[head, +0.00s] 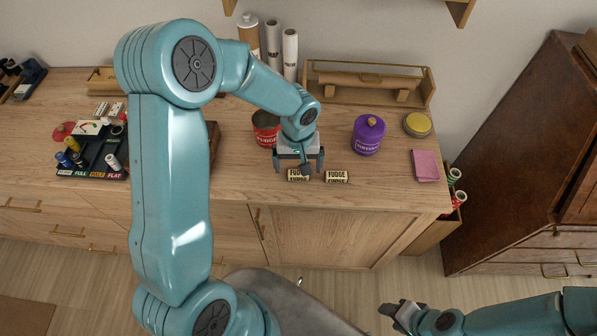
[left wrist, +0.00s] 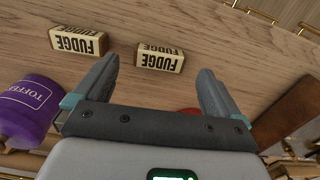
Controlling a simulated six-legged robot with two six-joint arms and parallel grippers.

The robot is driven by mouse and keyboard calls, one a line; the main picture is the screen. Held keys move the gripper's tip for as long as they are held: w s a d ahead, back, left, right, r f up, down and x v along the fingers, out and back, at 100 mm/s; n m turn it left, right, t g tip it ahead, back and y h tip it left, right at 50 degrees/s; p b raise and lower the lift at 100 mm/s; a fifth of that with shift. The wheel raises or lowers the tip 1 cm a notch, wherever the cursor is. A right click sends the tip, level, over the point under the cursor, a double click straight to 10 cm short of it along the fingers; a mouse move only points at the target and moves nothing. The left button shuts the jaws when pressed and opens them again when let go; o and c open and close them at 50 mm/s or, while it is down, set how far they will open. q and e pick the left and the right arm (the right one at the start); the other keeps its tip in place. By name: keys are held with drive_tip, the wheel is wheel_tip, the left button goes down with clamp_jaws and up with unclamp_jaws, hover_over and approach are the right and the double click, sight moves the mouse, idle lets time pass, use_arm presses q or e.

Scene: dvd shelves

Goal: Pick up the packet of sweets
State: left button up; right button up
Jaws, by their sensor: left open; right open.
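Two small cream packets with black FUDGE lettering lie side by side near the cabinet top's front edge. The left packet (head: 297,176) is just beyond my left gripper's fingertips; it shows in the left wrist view (left wrist: 160,59), roughly in line with the gap. The right packet (head: 336,177) lies apart from it, and shows further left in the left wrist view (left wrist: 78,42). My left gripper (head: 299,168) is open and empty, its fingers (left wrist: 158,85) either side of bare space. My right gripper (head: 394,308) is open and empty, low in front of the cabinet.
A red tin (head: 265,129) stands behind left of my left gripper. A purple toffee tin (head: 368,135) stands to its right, also in the left wrist view (left wrist: 24,108). A pink booklet (head: 426,165) lies further right. A black tray (head: 95,151) sits at left.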

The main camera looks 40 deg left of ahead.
sight(298, 171)
use_arm(q)
drive_tip(key=shift+w+f, duration=0.15)
drive_tip(key=shift+f, duration=1.4)
drive_tip(key=shift+r, duration=0.1)
drive_tip(key=c, duration=1.1)
